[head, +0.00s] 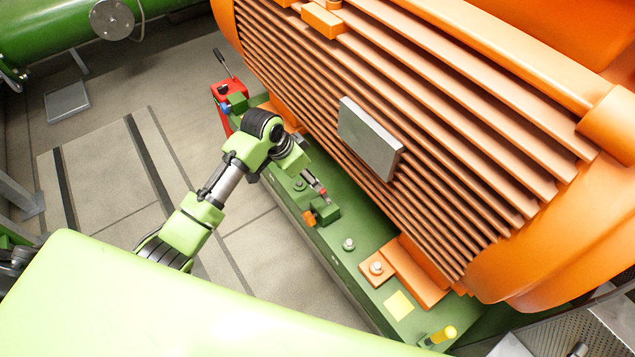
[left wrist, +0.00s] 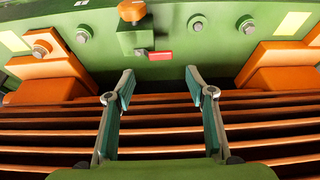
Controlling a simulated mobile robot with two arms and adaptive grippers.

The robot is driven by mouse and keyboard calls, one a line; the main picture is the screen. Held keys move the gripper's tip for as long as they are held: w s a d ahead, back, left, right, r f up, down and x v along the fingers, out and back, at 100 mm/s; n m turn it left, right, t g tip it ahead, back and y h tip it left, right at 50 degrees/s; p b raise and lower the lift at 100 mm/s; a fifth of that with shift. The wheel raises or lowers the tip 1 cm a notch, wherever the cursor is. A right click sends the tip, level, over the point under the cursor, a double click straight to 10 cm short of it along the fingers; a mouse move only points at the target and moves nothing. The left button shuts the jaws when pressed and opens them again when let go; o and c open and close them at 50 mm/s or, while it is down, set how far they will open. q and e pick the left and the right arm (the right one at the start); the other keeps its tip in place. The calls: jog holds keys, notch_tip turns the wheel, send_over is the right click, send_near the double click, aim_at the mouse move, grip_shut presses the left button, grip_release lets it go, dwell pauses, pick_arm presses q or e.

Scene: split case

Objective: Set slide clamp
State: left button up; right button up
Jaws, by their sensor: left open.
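The clamp is a small green block (head: 327,213) with an orange knob (head: 309,219) and a red-tipped part (head: 323,192), on the green base rail beside the orange motor. In the left wrist view the block (left wrist: 133,38), orange knob (left wrist: 131,11) and red piece (left wrist: 161,56) show beyond the fingertips. My left gripper (head: 300,165) is near the clamp in the head view, its fingers mostly hidden by the wrist. In the left wrist view this gripper (left wrist: 159,82) has fingers spread wide, with nothing between them. My right gripper is not in view.
The finned orange motor (head: 400,120), with a grey plate (head: 369,138), rises close beside my left gripper. Bolts (head: 348,244) stand along the green rail (head: 372,290). A red box with a lever (head: 229,92) is behind my arm. Floor at left is mostly clear.

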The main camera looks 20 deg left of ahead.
aim_at(323, 192)
pick_arm(q)
jog(key=x, duration=0.8)
jog(key=shift+b, duration=0.35)
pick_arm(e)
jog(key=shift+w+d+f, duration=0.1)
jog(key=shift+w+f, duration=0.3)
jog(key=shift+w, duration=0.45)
pick_arm(q)
jog(key=shift+w+f, duration=0.1)
jog(key=shift+w, duration=0.05)
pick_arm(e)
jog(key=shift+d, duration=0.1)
pick_arm(q)
grip_shut()
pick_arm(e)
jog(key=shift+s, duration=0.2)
